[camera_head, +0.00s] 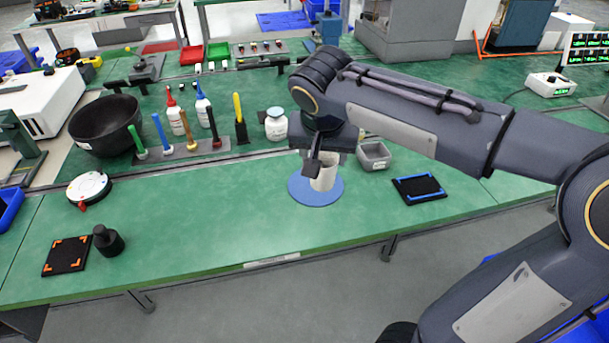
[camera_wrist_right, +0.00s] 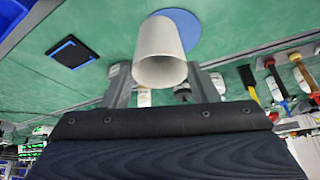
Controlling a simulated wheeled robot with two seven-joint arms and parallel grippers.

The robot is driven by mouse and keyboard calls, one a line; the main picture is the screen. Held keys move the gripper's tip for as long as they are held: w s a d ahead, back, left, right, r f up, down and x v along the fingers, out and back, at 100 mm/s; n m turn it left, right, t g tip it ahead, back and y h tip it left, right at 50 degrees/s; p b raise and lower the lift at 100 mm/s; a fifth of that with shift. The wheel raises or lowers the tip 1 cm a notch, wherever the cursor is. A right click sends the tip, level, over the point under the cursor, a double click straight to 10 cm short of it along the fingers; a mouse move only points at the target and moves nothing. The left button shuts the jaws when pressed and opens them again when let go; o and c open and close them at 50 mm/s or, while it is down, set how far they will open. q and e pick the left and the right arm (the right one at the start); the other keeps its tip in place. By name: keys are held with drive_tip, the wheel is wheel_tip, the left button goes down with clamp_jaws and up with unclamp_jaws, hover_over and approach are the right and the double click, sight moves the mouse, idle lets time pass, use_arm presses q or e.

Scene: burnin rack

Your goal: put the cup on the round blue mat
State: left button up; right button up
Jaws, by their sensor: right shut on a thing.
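The white cup (camera_head: 324,179) is upright over the middle of the round blue mat (camera_head: 300,194). I cannot tell whether its base touches the mat. My right gripper (camera_head: 318,165) points down and is shut on the cup. In the right wrist view the cup (camera_wrist_right: 160,50) sits between the two fingers (camera_wrist_right: 160,82), its open rim facing the camera. Part of the blue mat (camera_wrist_right: 186,25) shows behind it. The far side of the cup and mat is partly hidden by the gripper and cup. My left gripper is not in view.
A grey bin (camera_head: 374,157) stands just right of the mat, with a blue-marked black pad (camera_head: 419,190) further right. A white jar (camera_head: 276,125), several tools in a holder and a black bowl (camera_head: 105,125) stand behind to the left.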

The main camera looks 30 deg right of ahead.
drive_tip(key=shift+w+d+f, duration=0.8)
drive_tip(key=shift+w+f, duration=1)
drive_tip(key=shift+f, duration=0.2)
drive_tip(key=shift+w+d+f, duration=0.8)
drive_tip(key=shift+w+f, duration=1)
drive_tip(key=shift+f, duration=0.25)
drive_tip(key=shift+w+d+f, duration=0.8)
drive_tip(key=shift+w+f, duration=1)
drive_tip(key=shift+f, duration=0.2)
drive_tip(key=shift+f, duration=0.15)
drive_tip(key=o, duration=1.2)
